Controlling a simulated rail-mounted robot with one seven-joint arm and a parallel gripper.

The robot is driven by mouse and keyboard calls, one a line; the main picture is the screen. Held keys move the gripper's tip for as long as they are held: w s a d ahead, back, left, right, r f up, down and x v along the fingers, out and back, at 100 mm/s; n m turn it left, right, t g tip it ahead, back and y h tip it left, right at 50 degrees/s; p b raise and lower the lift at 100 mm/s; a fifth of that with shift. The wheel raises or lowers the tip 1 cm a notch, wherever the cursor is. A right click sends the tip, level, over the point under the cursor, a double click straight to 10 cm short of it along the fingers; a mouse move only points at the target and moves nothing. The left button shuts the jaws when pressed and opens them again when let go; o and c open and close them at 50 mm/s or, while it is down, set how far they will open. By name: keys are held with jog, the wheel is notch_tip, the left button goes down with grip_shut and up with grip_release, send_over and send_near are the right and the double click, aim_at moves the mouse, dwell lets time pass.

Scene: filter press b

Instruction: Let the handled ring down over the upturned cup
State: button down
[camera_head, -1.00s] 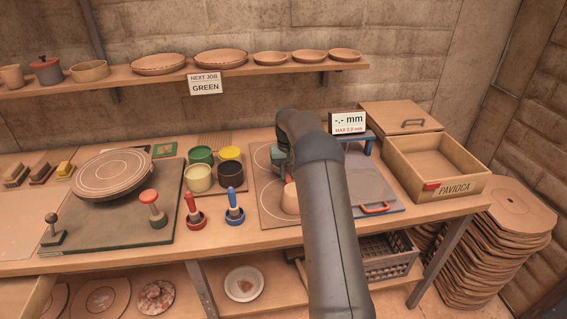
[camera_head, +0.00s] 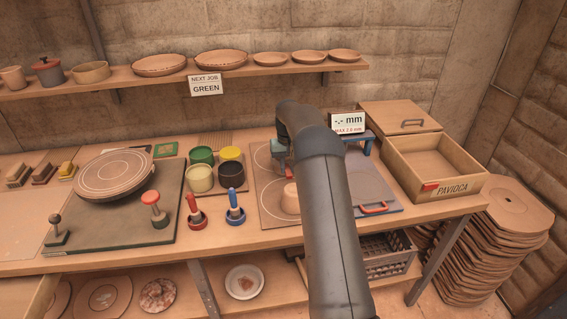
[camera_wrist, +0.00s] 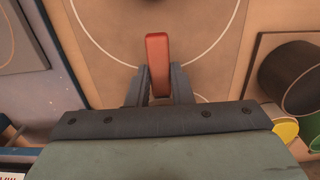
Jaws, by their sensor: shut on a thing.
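The upturned cup (camera_head: 291,197) is a pale pinkish form on the board with drawn circles, beside my arm in the head view. My gripper (camera_wrist: 157,88) is shut on a red handle (camera_wrist: 157,52), seen between the two fingers in the wrist view. I take this as the handle of the ring. The ring itself cannot be made out clearly. A darker brown shape (camera_wrist: 150,6) is cut off at the top of the wrist view, and I cannot tell if it is ring or cup. In the head view my arm hides part of the board.
Paint pots (camera_head: 200,177) stand left of the board (camera_head: 268,205). Right of it is a blue-grey plate with a red handle (camera_head: 374,208). A display (camera_head: 348,122) stands behind, reading "-.- mm". An open wooden box (camera_head: 435,172) is at the right.

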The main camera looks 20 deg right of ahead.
jog(key=shift+r+p, duration=1.3)
jog(key=shift+r, duration=0.9)
jog(key=shift+r, duration=0.15)
jog(key=shift+r+p, duration=1.5)
jog(key=shift+r, duration=0.4)
jog(key=shift+d, duration=0.1)
